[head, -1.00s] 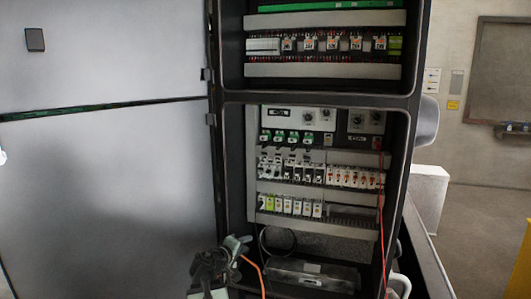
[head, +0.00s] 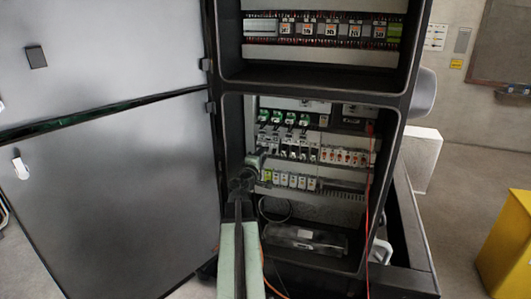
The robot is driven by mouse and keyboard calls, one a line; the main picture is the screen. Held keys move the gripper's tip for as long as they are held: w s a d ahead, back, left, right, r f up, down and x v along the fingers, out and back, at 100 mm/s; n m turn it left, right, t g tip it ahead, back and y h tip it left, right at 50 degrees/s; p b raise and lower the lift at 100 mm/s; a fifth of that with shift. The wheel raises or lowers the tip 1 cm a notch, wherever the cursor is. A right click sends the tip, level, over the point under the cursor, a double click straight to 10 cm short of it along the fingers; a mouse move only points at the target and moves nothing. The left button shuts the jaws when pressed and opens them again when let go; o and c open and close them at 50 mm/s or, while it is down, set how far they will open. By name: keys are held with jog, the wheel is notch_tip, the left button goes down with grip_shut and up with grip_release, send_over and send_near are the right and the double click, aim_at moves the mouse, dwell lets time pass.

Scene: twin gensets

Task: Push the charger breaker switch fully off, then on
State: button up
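An open electrical cabinet holds rows of small switches. The middle row of breakers (head: 290,150) has black and white bodies at left and white ones with orange-red marks (head: 345,157) at right. I cannot tell which one is the charger breaker, nor its lever position.
The cabinet's grey door (head: 110,190) stands open on the left. A red cable (head: 369,200) hangs down the right side of the opening. A dark box (head: 305,238) lies on the cabinet floor. A yellow box (head: 505,245) stands at the right.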

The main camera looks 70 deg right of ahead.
aim_at(268, 147)
jog(key=d, duration=0.3)
jog(key=shift+w, duration=0.1)
grip_shut()
jog(key=shift+f, duration=0.1)
